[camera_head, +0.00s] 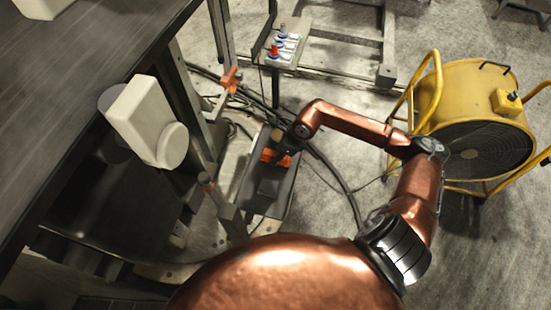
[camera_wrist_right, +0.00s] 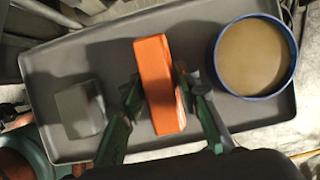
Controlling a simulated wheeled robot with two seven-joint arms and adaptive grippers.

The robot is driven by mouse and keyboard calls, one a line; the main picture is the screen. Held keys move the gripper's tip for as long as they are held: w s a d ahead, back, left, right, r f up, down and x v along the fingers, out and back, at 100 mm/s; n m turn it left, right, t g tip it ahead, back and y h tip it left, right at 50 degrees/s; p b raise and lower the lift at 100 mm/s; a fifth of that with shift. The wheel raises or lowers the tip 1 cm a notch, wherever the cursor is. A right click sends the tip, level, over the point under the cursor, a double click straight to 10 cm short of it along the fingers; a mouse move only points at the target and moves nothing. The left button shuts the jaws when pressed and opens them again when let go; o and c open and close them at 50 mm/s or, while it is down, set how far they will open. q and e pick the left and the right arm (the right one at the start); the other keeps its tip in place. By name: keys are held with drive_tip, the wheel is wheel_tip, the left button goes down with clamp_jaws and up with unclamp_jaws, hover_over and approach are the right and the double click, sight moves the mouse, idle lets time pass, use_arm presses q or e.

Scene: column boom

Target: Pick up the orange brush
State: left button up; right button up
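The orange brush (camera_wrist_right: 158,85) lies on a dark grey tray (camera_wrist_right: 205,12) in the right wrist view, between a grey block and a round container. In the head view the brush (camera_head: 268,156) shows in part, with my right gripper (camera_head: 284,146) over it. The two green fingers of my right gripper (camera_wrist_right: 160,85) are on either side of the brush, close to its long sides. I cannot tell whether they touch it. My left gripper is not in view.
A grey block (camera_wrist_right: 80,110) and a blue-rimmed round container (camera_wrist_right: 254,56) share the tray. A yellow fan (camera_head: 478,105) stands at the right. A dark table (camera_head: 80,80) is at the left. Cables lie around the tray.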

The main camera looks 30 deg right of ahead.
sight(273, 153)
clamp_jaws()
drive_tip(key=shift+r, duration=0.6)
wheel_tip(273, 153, up, 3)
drive_tip(key=shift+a+f+p, duration=0.1)
drive_tip(key=shift+f+p, duration=0.1)
drive_tip(key=shift+p, duration=0.1)
drive_tip(key=s+a+r+p, duration=0.1)
drive_tip(key=s+a+r, duration=0.6)
drive_tip(key=s+r, duration=0.2)
drive_tip(key=shift+s+a, duration=0.4)
drive_tip(key=shift+s, duration=0.85)
drive_tip(key=shift+r, duration=0.1)
